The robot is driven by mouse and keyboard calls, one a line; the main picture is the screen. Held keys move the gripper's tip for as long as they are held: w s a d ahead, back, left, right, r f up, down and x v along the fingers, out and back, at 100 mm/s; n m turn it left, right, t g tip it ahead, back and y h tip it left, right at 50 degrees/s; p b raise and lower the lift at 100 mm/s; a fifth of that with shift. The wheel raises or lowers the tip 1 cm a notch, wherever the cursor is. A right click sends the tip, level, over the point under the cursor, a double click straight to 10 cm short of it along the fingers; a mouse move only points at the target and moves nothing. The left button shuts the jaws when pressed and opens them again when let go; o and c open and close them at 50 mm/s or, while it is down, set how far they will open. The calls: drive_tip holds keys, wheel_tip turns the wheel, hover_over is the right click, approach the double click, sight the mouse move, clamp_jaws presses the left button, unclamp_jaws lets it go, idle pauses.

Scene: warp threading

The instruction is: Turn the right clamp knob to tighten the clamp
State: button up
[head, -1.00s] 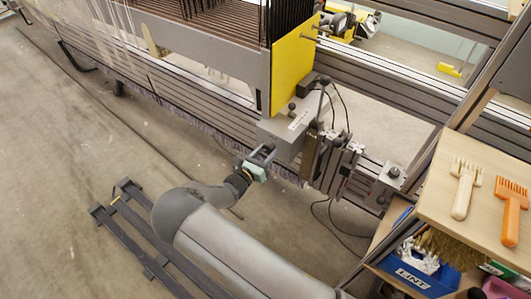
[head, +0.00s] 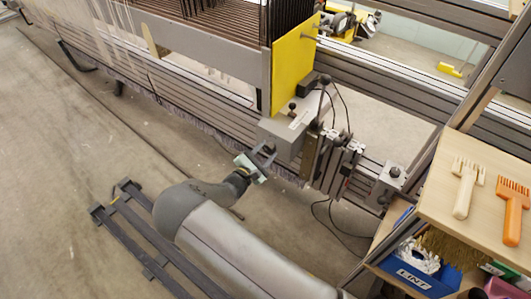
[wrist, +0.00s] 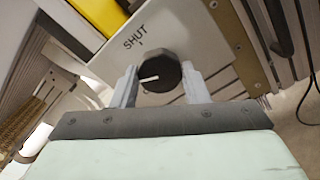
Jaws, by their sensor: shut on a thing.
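The clamp knob (wrist: 158,74) is a dark round knob with a white pointer line. In the wrist view it sits between the two grey fingers of my gripper (wrist: 160,84), which is shut on it. The pointer aims left, away from the tick under the printed word SHUT (wrist: 136,38) at the knob's upper left. The knob is on a light grey clamp housing (wrist: 210,45). In the head view my gripper (head: 261,156) is at the front of the grey clamp housing (head: 285,132), below the yellow panel; the knob is hidden there.
A yellow panel (head: 294,70) stands above the clamp housing. Grey blocks (head: 338,165) with black cables sit on the rail to the right. A wooden shelf (head: 440,205) with a cream and an orange comb is at the right. The floor at left holds a dark metal frame (head: 150,235).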

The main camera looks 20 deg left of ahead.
drive_tip(key=m+b, duration=0.1)
drive_tip(key=m, duration=0.5)
drive_tip(key=shift+a+f+m, duration=0.1)
drive_tip(key=shift+m, duration=0.2)
drive_tip(key=m+b, duration=0.2)
drive_tip(key=m, duration=0.4)
idle(0.4)
drive_tip(key=o, duration=1)
drive_tip(key=shift+c, duration=0.2)
drive_tip(key=shift+s, duration=0.1)
drive_tip(key=p+v, duration=0.2)
drive_tip(key=v, duration=1.5)
drive_tip(key=shift+s+r, duration=0.15)
drive_tip(key=shift+r, duration=0.05)
